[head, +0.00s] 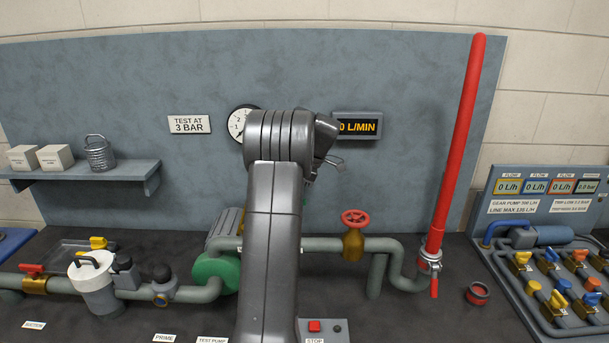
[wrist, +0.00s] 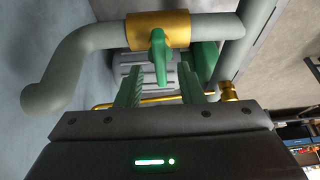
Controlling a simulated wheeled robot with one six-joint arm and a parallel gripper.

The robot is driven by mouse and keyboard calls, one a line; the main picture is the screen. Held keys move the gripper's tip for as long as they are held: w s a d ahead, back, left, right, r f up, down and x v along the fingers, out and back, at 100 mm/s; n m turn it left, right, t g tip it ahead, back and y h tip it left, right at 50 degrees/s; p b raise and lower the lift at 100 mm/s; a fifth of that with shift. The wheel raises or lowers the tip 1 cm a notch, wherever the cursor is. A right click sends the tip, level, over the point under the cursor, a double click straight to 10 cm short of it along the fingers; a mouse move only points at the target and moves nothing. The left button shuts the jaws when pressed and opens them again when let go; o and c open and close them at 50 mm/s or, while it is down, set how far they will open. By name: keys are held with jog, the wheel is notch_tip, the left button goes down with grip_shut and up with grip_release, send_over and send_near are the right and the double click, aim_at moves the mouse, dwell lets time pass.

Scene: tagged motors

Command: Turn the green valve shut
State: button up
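The green valve handle (wrist: 159,56) shows in the wrist view, on a brass body (wrist: 176,26) in a grey-green pipe. The handle points down in the picture, towards my gripper. My gripper (wrist: 160,82) is open, with one green finger on each side of the handle's lower end. I see a gap on both sides, and no contact. How deep the handle reaches between the fingers is hard to tell. In the head view my arm hides the green valve and the gripper's fingers.
A red hand-wheel valve (head: 355,219), a tall red pole (head: 458,145) and a green pump (head: 215,272) stand around my arm. A red-handled valve (head: 33,270) is at left. A panel of small valves (head: 553,275) is at right. A gauge (head: 240,121) hangs behind.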

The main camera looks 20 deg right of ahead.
jog(key=v, duration=1.2)
jog(key=shift+r+b, duration=0.2)
jog(key=shift+b, duration=0.1)
jog(key=p+x, duration=0.1)
jog(key=x, duration=1.3)
jog(key=shift+d, duration=0.1)
